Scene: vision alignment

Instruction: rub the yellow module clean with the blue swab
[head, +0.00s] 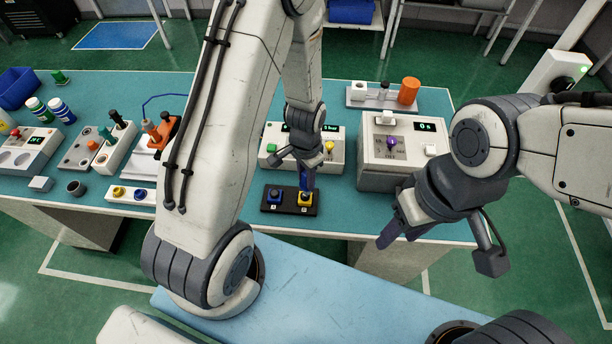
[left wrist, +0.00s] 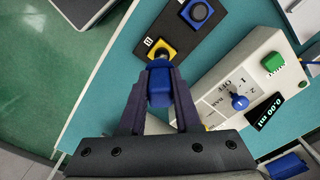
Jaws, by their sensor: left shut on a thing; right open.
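A black holder (head: 290,209) on the teal table carries a blue module (head: 274,196) on its left and a yellow module (head: 305,200) on its right. My left gripper (head: 305,172) points down over the yellow module, shut on the blue swab (left wrist: 160,85). In the left wrist view the swab's tip overlaps the yellow module (left wrist: 152,45), partly hiding it; I cannot tell whether they touch. The blue module (left wrist: 198,12) lies beyond it. My right gripper (head: 398,228) is open and empty, at the table's front edge on the right.
A meter box with a green button (head: 271,148) stands just behind the holder. A larger box with a purple knob (head: 391,142) stands to its right. Bare table surrounds the holder's left side and front.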

